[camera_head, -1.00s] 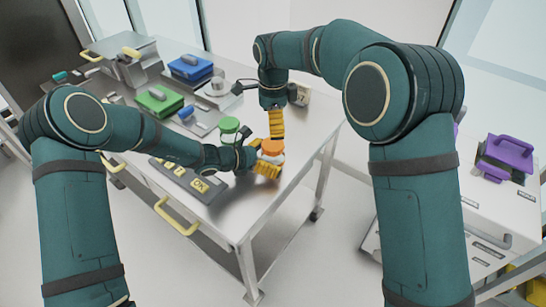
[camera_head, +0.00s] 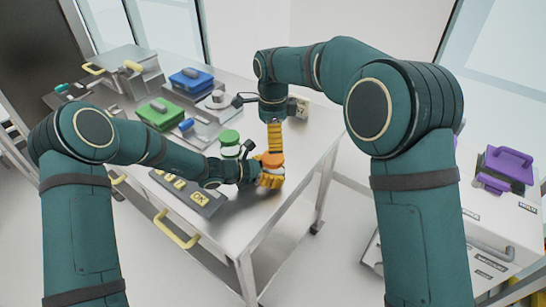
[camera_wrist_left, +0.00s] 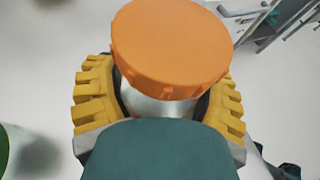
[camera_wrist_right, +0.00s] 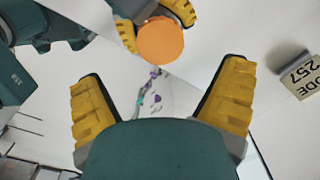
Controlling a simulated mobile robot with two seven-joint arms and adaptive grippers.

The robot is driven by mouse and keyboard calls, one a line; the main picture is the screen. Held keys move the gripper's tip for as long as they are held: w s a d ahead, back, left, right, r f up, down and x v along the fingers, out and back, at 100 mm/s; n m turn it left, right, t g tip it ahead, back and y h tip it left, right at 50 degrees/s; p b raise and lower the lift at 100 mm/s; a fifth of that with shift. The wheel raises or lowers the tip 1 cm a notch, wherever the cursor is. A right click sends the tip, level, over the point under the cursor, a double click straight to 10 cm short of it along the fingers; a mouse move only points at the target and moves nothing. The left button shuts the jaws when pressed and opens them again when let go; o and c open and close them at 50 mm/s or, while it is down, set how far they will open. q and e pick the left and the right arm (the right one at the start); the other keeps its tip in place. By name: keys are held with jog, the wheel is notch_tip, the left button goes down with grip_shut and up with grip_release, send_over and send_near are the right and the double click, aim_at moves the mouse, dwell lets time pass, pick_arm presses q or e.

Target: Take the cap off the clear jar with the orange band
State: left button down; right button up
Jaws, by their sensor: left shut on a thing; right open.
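The clear jar with its orange cap (camera_head: 272,159) is over the near right part of the table. In the left wrist view the orange cap (camera_wrist_left: 172,45) sits on the clear jar body (camera_wrist_left: 158,104). I cannot make out a separate orange band. My left gripper (camera_head: 270,180) is shut around the jar body, below the cap. My right gripper (camera_head: 275,148) points down above the cap, its yellow fingers open. In the right wrist view the cap (camera_wrist_right: 160,42) shows beyond the open fingers, apart from them.
A green-capped jar (camera_head: 230,138) stands just left of my left gripper. A dark keypad panel (camera_head: 190,192) lies near the table's front edge. Green (camera_head: 159,113) and blue (camera_head: 190,79) boxes stand farther back. A code block (camera_head: 299,106) is behind my right gripper.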

aim_at(273, 156)
jog(key=m, duration=0.3)
jog(key=shift+m, duration=0.4)
jog(key=shift+f, duration=4)
jog(key=c, duration=1.3)
jog(key=n, duration=0.7)
jog(key=shift+n, duration=0.4)
jog(key=n, duration=0.5)
jog(key=shift+w+r, duration=0.1)
jog(key=n, duration=0.4)
